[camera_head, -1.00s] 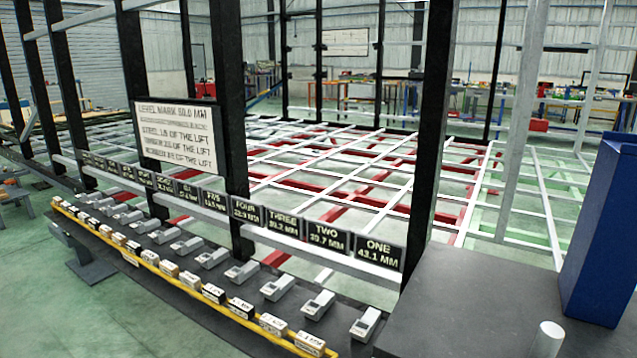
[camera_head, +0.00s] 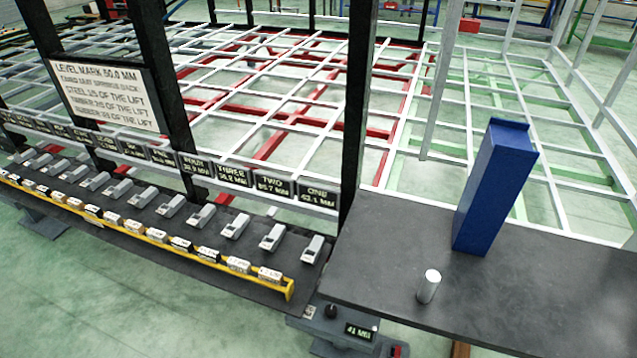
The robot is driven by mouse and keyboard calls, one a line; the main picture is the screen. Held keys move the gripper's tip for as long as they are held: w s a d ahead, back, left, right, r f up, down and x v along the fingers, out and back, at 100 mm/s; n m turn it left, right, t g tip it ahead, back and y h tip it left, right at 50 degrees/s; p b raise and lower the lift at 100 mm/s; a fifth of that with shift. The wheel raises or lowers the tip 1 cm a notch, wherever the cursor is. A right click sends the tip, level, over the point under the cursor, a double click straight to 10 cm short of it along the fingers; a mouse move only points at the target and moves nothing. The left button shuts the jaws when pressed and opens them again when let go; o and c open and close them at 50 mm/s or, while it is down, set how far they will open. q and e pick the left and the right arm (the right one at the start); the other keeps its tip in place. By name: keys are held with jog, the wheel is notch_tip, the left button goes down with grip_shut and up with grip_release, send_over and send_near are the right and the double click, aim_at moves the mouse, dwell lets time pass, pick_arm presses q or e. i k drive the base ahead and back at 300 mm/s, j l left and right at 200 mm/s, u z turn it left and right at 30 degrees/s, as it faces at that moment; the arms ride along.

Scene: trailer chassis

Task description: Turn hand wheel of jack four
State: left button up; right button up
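The plate marked FOUR (camera_head: 194,164) hangs on the white rail of the trailer chassis (camera_head: 290,75), left of the plates THREE (camera_head: 232,175), TWO (camera_head: 273,186) and ONE (camera_head: 317,193). Each plate also carries a figure in mm; the one on FOUR is too blurred to read surely. I cannot make out a hand wheel of jack four. A dark round knob (camera_head: 331,311) shows low in front, by a small lit display (camera_head: 360,331); I cannot tell what it belongs to. Neither of my grippers is in view.
A dark bench (camera_head: 130,220) with several grey devices and labelled blocks along a yellow rail runs below the plates. A dark table (camera_head: 400,235) at right carries a tall blue box (camera_head: 495,185) and a grey cylinder (camera_head: 429,286). A lift sign (camera_head: 107,95) stands left.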

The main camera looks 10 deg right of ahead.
aim_at(330, 311)
jog(key=z, duration=0.7)
jog(key=k+l+u, duration=0.15)
jog(key=k+l, duration=0.2)
jog(key=k, duration=0.1)
